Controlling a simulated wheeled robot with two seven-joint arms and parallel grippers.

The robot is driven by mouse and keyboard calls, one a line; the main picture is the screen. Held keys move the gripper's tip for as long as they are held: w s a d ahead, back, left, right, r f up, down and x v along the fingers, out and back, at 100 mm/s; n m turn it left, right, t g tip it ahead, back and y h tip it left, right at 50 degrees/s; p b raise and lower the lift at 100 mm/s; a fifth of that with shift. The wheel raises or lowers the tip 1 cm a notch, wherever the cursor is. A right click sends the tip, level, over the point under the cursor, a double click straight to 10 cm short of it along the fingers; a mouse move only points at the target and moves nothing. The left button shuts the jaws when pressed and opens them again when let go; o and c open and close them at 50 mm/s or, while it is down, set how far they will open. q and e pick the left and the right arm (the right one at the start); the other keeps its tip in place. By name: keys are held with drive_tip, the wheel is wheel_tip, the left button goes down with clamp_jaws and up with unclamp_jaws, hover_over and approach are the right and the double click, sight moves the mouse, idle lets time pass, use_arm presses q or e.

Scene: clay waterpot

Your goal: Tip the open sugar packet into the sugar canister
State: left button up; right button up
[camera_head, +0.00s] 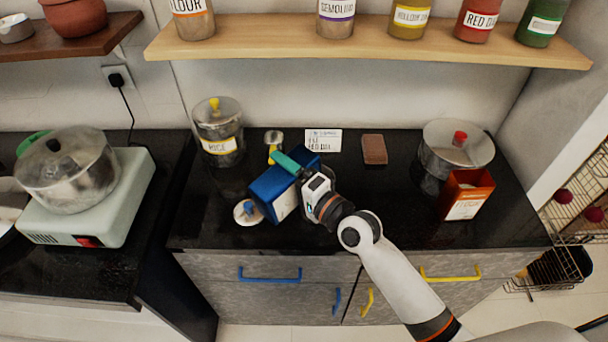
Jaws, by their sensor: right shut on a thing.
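My right gripper (300,174) reaches in from the lower right and is shut on a blue packet (270,188) with a white label, which I take for the sugar packet. The packet looks tilted over the counter's left middle; its opening and any sugar are not visible. A small round lid-like piece with a blue knob (248,211) lies just left of it. I see no canister clearly marked as sugar; one could be hidden behind the packet and gripper. My left gripper is not in view.
A rice jar (219,134) stands behind left on the black counter. A big pot with a red knob (456,153) and an orange-red packet (466,194) stand at right. A wooden shelf (365,43) with several jars hangs above. The counter between gripper and pot is mostly clear.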

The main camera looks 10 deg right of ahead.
drive_tip(key=shift+w+d+r+m+p, duration=0.15)
drive_tip(key=shift+d+r+m+p, duration=0.2)
drive_tip(key=shift+m+p, duration=0.45)
drive_tip(key=shift+w+d+r+m+p, duration=0.15)
drive_tip(key=shift+r+m+p, duration=0.3)
drive_tip(key=shift+m+p, duration=0.35)
idle(5.7)
